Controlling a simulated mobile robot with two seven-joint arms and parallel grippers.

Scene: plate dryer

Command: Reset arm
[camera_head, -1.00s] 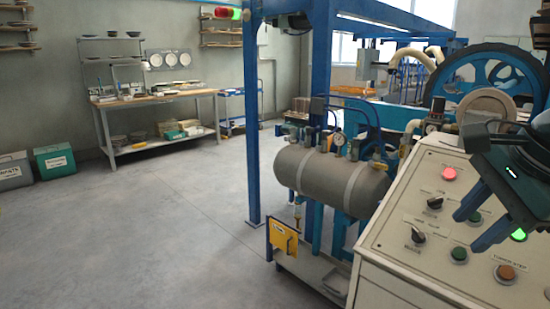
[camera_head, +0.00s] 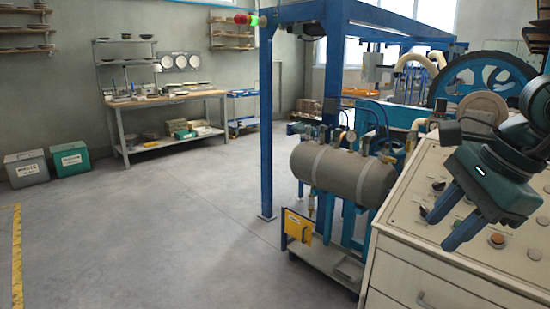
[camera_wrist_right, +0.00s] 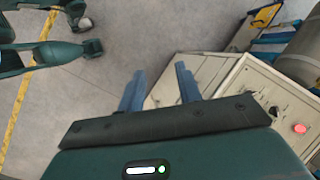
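My right gripper (camera_head: 439,233) is at the right of the head view, in front of and over the control panel (camera_head: 405,207). Its two blue fingers are apart with nothing between them. In the right wrist view the open fingers (camera_wrist_right: 160,70) show over the grey floor, with the white panel cabinet (camera_wrist_right: 225,78) close to their right. The gripper and arm hide part of the panel's knobs and buttons. Dark teal parts of my own body show at the upper left of the wrist view. My left gripper does not show in either view.
A grey tank (camera_head: 342,172) on a wheeled base stands left of the cabinet, by a blue frame post (camera_head: 265,120). A workbench (camera_head: 172,97) and two lidded bins (camera_head: 70,158) stand along the back wall. The floor (camera_head: 150,235) at left and centre is clear.

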